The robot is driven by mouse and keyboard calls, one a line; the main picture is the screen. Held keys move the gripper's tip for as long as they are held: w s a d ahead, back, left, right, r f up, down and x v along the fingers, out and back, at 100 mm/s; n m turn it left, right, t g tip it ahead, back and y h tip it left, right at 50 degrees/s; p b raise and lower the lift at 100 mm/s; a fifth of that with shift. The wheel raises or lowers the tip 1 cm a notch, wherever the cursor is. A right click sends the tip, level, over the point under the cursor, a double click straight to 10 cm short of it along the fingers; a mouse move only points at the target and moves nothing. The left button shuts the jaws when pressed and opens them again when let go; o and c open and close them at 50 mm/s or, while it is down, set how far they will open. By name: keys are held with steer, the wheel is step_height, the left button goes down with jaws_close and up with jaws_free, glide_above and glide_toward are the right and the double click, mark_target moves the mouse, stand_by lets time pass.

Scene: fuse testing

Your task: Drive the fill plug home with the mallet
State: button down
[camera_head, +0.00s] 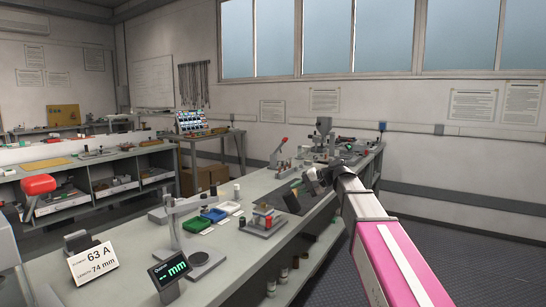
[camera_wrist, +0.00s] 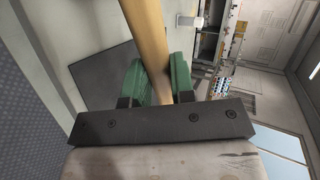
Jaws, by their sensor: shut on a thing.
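My gripper (camera_head: 313,184) is over the right part of the long bench in the head view. In the wrist view its green finger pads (camera_wrist: 157,78) are shut on a wooden handle (camera_wrist: 148,30), which I take for the mallet's. The handle runs up out of that picture, and the mallet's head is not in the wrist view. In the head view the mallet is too small and covered to make out. A small fixture (camera_head: 262,224) with a red part stands on the bench, left of my gripper. I cannot make out the fill plug.
A dark flat pad (camera_wrist: 105,75) lies under the handle in the wrist view. Bare bench top lies near the front.

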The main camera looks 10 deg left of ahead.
steer(key=w+a+r+y, duration=0.1)
steer(key=a+r+y, duration=0.4)
steer(key=a+r, duration=0.5)
step_height(320, 180, up, 3)
steer(key=shift+w+a+f+y, duration=0.2)
steer(key=shift+w+y, duration=0.1)
steer(key=shift+w, duration=0.1)
steer(key=shift+f, duration=0.1)
steer(key=shift+f, duration=2.45)
step_height(320, 180, down, 8)
step_height(320, 180, up, 8)
steer(key=shift+r, duration=0.1)
